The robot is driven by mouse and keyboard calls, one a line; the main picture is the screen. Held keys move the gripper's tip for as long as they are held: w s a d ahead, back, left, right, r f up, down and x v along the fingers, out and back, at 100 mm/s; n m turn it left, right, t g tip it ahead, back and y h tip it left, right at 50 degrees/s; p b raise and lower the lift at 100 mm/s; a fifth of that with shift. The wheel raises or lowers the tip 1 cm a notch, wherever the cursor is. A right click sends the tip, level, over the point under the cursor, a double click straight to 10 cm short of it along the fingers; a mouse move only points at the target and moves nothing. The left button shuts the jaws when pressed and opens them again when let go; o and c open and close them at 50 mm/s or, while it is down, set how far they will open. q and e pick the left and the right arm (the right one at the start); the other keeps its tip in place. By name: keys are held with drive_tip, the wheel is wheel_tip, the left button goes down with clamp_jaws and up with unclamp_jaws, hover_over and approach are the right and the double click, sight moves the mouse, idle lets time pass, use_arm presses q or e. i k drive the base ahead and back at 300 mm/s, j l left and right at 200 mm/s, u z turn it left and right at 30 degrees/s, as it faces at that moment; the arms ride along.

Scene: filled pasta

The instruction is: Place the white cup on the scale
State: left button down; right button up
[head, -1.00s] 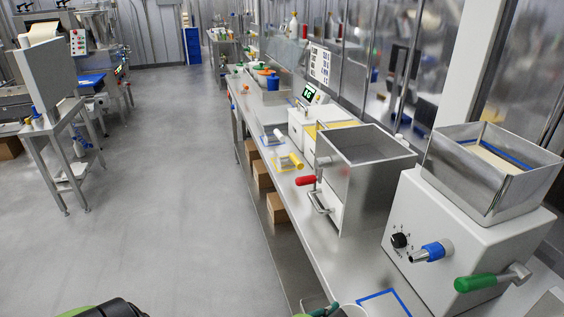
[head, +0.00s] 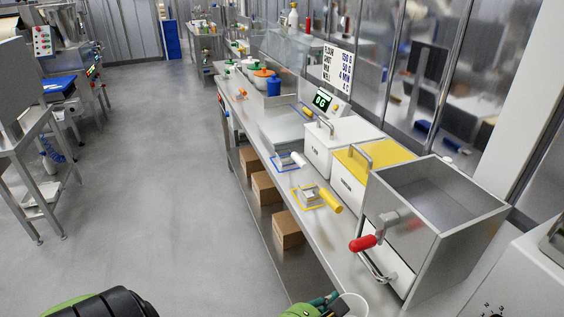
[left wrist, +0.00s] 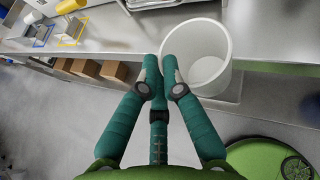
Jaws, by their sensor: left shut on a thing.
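The white cup (head: 355,306) is at the bottom edge of the head view, only partly in frame. It shows more fully in the left wrist view (left wrist: 207,72), open side up, and looks empty. My left gripper (left wrist: 168,72), with teal fingers, is shut on the near left part of the cup's wall. The gripper also shows at the bottom of the head view (head: 326,304). The scale has a steel platform (head: 281,125) and a display (head: 322,101) reading 0 G. It stands farther back on the bench, away from the cup. My right gripper is not in view.
The steel bench (head: 330,235) runs away from me. A steel hopper with a red handle (head: 437,215), a yellow-lidded bin (head: 368,165) and a white-lidded bin (head: 338,138) line its back side. Scoops lie on blue and yellow outlines near the front edge.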

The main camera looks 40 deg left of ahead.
sight(287, 126)
drive_tip(key=i+j, duration=0.1)
drive_tip(key=j, duration=0.6)
drive_tip(key=i+j+z, duration=0.15)
drive_tip(key=j, duration=0.5)
drive_tip(key=i+j, duration=0.1)
drive_tip(key=j, duration=0.6)
